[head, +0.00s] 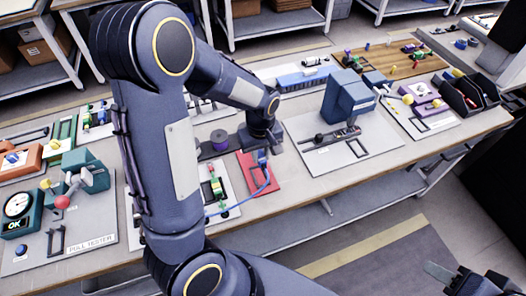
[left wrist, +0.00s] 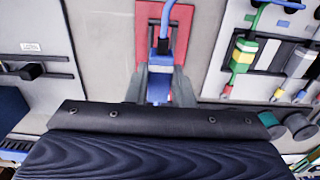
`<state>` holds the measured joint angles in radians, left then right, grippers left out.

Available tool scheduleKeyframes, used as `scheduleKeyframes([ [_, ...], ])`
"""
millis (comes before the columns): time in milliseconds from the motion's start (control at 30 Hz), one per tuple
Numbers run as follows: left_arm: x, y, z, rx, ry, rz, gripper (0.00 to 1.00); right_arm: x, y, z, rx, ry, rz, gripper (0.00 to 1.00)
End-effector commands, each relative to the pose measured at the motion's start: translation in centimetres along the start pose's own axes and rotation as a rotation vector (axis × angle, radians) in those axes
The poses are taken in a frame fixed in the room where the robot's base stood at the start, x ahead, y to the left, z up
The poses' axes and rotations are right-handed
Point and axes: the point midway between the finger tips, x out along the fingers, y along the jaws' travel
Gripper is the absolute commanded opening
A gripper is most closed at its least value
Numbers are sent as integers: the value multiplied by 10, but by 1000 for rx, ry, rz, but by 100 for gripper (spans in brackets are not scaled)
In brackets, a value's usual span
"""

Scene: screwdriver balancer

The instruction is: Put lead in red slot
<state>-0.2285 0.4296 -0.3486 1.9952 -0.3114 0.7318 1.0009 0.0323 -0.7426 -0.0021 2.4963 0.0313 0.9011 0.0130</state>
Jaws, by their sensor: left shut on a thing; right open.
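My left gripper (head: 262,153) is shut on the blue plug end of the lead (head: 262,159), over the upper part of the red plate (head: 250,171). In the left wrist view the plug (left wrist: 160,62) sits between the grey fingertips (left wrist: 159,82), with the red plate (left wrist: 183,45) behind it. Its blue cable (left wrist: 168,20) runs up out of view. In the head view the cable loops across the plate toward a board at its left. The slot itself is hidden, and I cannot tell whether the plug touches the plate. My right gripper (head: 470,281) is open and empty at the bottom right.
A board with green and yellow connectors (head: 217,187) lies left of the red plate. A blue-grey machine (head: 347,98) stands to the right on a grey panel. A pull tester (head: 80,180) is at far left.

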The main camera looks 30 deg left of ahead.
Motion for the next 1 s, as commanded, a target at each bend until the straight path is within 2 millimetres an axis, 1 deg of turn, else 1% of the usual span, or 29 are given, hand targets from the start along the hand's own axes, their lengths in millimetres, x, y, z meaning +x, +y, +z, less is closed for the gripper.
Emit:
scheduleKeyframes([
  [167, 12, -1, 0, -9, 0, -1, 1, 9, 4, 4, 0, 0, 0, 42],
  [500, 55, -1, 0, -7, -1, -2, 1, 38, 17, 19, 0, 0, 0, 42],
  [633, 69, 0, 0, -6, 0, 0, 1, 47, 22, 24, 0, 0, 0, 42],
  [800, 76, 0, 0, -6, 0, 0, 1, 52, 24, 26, 0, 0, 0, 42],
  [1000, 75, 0, 0, -6, 0, 0, 1, 51, 23, 26, 0, 0, 0, 42],
])
